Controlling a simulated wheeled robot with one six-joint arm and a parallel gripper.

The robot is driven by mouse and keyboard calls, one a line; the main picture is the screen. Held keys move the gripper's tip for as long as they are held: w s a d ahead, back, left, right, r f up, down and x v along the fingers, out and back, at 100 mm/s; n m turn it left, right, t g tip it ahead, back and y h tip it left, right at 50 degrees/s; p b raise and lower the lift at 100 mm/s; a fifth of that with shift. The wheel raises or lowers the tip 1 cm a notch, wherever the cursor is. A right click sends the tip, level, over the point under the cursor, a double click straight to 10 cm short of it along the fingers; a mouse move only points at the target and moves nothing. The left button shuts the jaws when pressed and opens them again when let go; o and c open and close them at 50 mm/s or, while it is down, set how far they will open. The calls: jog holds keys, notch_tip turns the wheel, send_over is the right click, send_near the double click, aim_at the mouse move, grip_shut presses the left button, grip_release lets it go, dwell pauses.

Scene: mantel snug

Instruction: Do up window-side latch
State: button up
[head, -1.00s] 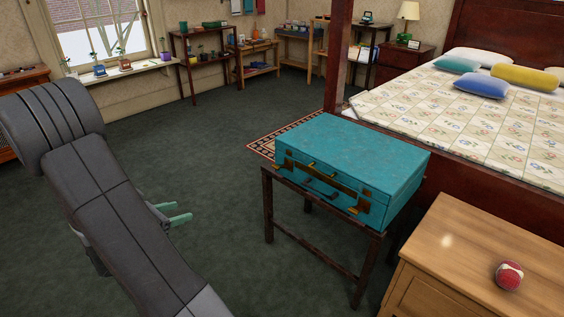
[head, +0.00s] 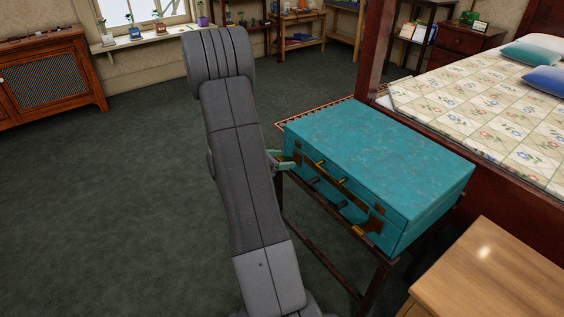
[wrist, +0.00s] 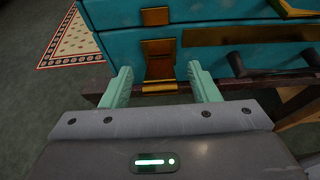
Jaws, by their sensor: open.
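A teal suitcase (head: 375,165) lies closed on a dark wooden stand (head: 325,215). Its window-side latch (head: 297,154) is brass, at the left end of the front, partly behind my gripper. In the wrist view this latch (wrist: 158,62) hangs down the lower half, its bottom end jutting out, apart from a brass catch plate (wrist: 155,16) on the lid above. My gripper (head: 283,160) is open and empty at the suitcase's front left. In the wrist view its mint fingers (wrist: 160,72) stand either side of the latch's lower part; contact cannot be told.
The other latch (head: 372,218) is at the right end of the suitcase front, with handles between. A bed (head: 480,115) stands behind, a pale wooden cabinet (head: 500,275) at the lower right. The green carpet (head: 110,220) at left is clear.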

aim_at(292, 159)
jog(key=shift+w+d+f, duration=0.1)
jog(key=shift+d, duration=0.05)
